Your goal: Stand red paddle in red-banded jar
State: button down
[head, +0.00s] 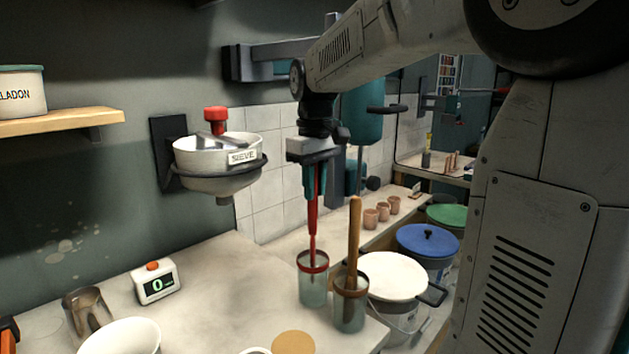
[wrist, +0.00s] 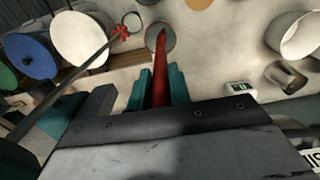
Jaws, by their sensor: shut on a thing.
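My gripper (head: 315,190) is shut on the red paddle (head: 313,215) and holds it upright. The paddle also shows in the wrist view (wrist: 160,75) between the teal fingers. The red-banded jar (head: 313,287) is a clear glass on the bench, directly under the paddle. The paddle's lower end is at the jar's mouth; I cannot tell how far inside it reaches. In the wrist view the jar (wrist: 152,46) sits beyond the paddle's far end.
A brown-banded jar (head: 349,312) holding a wooden stick (head: 354,235) stands close to the right. A white lidded bucket (head: 393,276) is beyond it. A timer (head: 155,282), white bowl (head: 122,338) and sieve (head: 215,165) lie left. Bench space between timer and jars is clear.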

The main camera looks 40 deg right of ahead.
jog(key=c, duration=1.2)
grip_release()
jog(key=shift+r, duration=3.9)
